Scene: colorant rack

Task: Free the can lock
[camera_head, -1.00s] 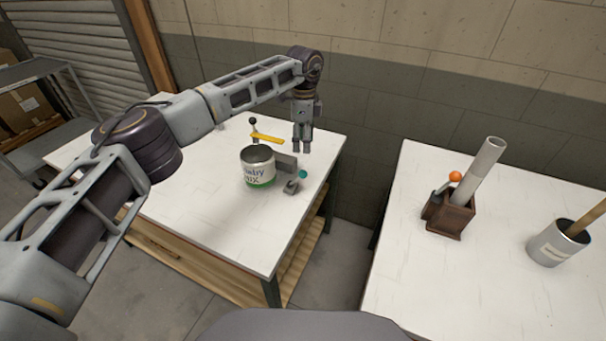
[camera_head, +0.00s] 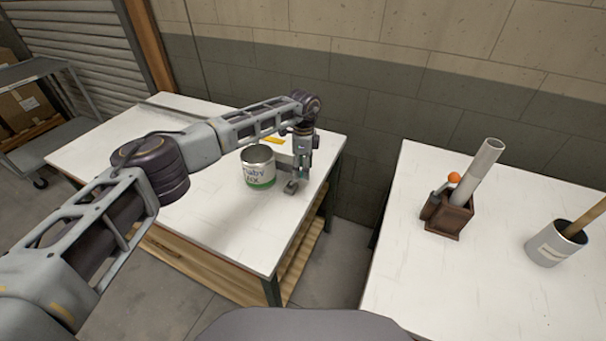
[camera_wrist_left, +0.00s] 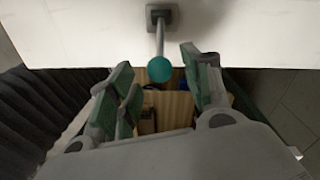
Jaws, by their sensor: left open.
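The can (camera_head: 258,168), open-topped with a white and green label, stands upright on the left table. To its right is the lock lever, a grey base (camera_head: 291,187) with a thin rod and a teal ball knob. In the left wrist view the knob (camera_wrist_left: 159,69) lies just ahead of and between the spread fingers, and the base (camera_wrist_left: 161,14) is at the top. My left gripper (camera_head: 303,172) points down and is open around the knob's place, not closed on it. In the head view the gripper mostly hides the knob. My right gripper is not in view.
A yellow bar (camera_head: 273,140) shows behind the can, partly hidden by my arm. The right table (camera_head: 485,290) carries a brown wooden box (camera_head: 449,218) with a grey tube and an orange-knobbed lever, and a grey pot (camera_head: 556,245). The left table's front is clear.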

